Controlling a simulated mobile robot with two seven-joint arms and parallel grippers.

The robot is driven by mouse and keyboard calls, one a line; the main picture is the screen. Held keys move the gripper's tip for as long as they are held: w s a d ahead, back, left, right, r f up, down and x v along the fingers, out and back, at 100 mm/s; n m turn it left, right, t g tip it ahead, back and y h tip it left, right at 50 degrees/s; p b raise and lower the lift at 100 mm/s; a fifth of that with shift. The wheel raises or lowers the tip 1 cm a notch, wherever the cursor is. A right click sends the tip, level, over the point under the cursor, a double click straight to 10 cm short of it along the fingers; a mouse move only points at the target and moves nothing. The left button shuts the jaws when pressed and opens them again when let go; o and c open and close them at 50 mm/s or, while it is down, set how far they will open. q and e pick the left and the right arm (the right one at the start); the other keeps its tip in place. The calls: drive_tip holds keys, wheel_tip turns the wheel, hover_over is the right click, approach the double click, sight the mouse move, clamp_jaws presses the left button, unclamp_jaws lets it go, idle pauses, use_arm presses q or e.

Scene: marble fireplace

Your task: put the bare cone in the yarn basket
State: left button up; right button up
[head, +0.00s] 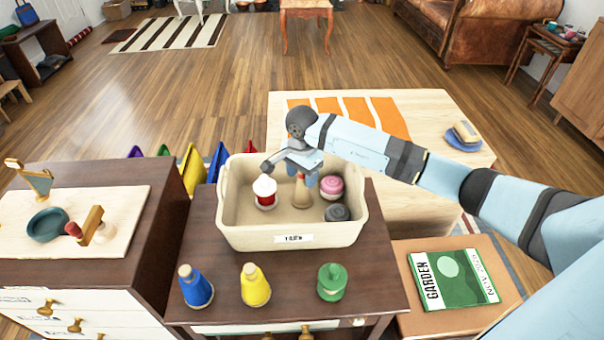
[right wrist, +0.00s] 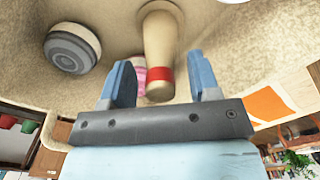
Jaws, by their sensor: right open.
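The bare cone (head: 301,195) is tan with a red band near its narrow top. It looks upright inside the beige basket (head: 232,236), among yarn. In the right wrist view the cone (right wrist: 160,48) points its narrow end toward my right gripper (right wrist: 163,85), between the open fingers and not gripped. In the head view my right gripper (head: 302,170) is over the basket, just above the cone, and partly hides it. Its jaws are open and empty. My left gripper is not in view.
The basket also holds a red-and-white cone (head: 265,191), a pink yarn ball (head: 331,186) and a grey one (head: 337,212). Blue (head: 195,287), yellow (head: 255,286) and green (head: 331,282) cones stand in front of it. A green book (head: 453,279) lies at the right.

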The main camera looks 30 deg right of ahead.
wheel_tip(320, 180, up, 12)
drive_tip(key=shift+f+p, duration=0.25)
drive_tip(key=shift+p, duration=0.9)
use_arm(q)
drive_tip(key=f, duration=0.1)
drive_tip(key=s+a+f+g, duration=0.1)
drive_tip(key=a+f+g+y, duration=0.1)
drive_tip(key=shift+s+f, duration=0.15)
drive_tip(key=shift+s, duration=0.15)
use_arm(e)
drive_tip(key=shift+r, duration=0.3)
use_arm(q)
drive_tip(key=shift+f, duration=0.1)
